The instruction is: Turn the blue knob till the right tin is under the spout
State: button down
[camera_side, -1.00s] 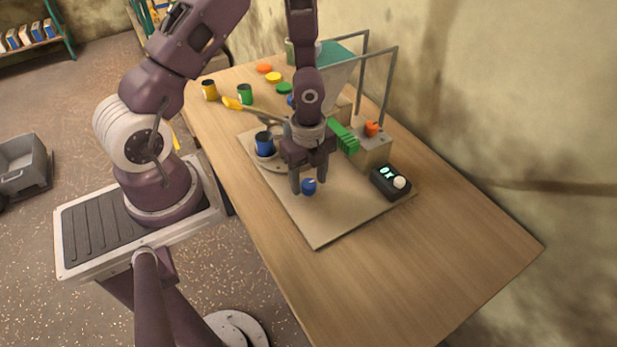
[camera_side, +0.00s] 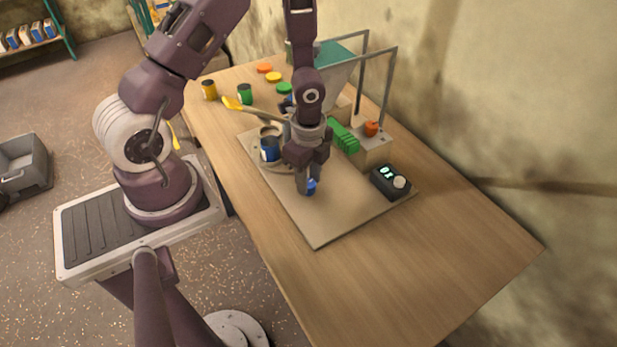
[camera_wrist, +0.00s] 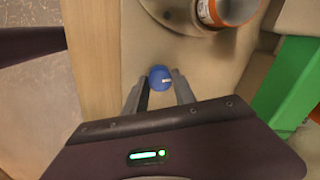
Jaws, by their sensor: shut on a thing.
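The blue knob (camera_side: 311,186) stands on the beige board in front of the turntable. My gripper (camera_side: 306,187) points down and is shut on the knob. In the wrist view the blue knob (camera_wrist: 160,78) sits between the fingertips (camera_wrist: 160,88), with a small white mark on its top. A blue tin (camera_side: 269,151) stands on the round turntable (camera_side: 283,169). Another tin, with a white and orange label (camera_wrist: 210,12), shows on the turntable at the top of the wrist view. The spout is hidden behind my arm in the side view.
A teal hopper (camera_side: 337,62) hangs in a grey frame. A green part (camera_side: 343,137), an orange knob (camera_side: 371,129) and a dark display box (camera_side: 390,182) are to the right. A yellow tin (camera_side: 209,90) and a green tin (camera_side: 245,94) stand at the back. The table's near right is clear.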

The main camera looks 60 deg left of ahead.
jog(key=n, duration=0.3)
jog(key=shift+n, duration=0.3)
jog(key=n, duration=0.3)
jog(key=shift+n, duration=0.3)
jog(key=n, duration=0.6)
jog(key=shift+n, duration=0.3)
jog(key=c, duration=1)
grip_release()
